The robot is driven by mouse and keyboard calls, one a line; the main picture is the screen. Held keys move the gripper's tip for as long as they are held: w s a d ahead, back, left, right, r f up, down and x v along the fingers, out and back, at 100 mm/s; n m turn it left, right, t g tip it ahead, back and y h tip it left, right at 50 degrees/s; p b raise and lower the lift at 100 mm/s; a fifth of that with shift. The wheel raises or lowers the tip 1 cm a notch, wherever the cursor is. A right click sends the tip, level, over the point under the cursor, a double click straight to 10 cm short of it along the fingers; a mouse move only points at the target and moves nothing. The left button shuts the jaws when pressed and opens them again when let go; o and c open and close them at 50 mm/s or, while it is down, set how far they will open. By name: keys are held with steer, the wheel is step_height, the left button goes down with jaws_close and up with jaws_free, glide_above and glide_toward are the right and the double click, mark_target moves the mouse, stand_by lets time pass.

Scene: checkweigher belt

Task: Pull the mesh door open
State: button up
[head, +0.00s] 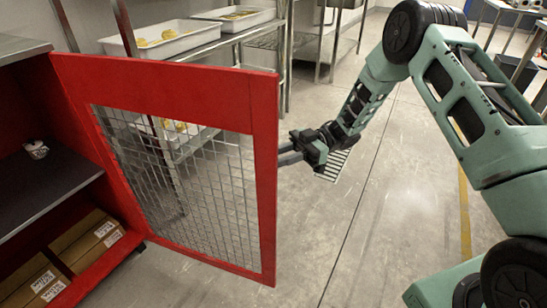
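The mesh door (265,200) is a red frame around a wire grid, in the left half of the head view. It stands swung out from the red cabinet (98,268), and the cabinet's inside is in plain sight. My gripper (289,153) is at the right, free edge of the door, about halfway up, pointing left. Its fingertips meet or pass behind the red frame in the picture, so I cannot tell whether they touch the door or are shut on anything. No handle can be made out.
The cabinet holds a dark shelf (40,185) with a small pale object (36,149), and cardboard boxes (80,240) below. Behind the door is a metal rack (230,38) with white trays (165,40) of yellow items. The grey floor (350,220) right of the door is clear.

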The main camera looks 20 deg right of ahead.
steer(key=p+v, duration=0.1)
steer(key=v, duration=1.4)
steer(key=shift+a, duration=0.1)
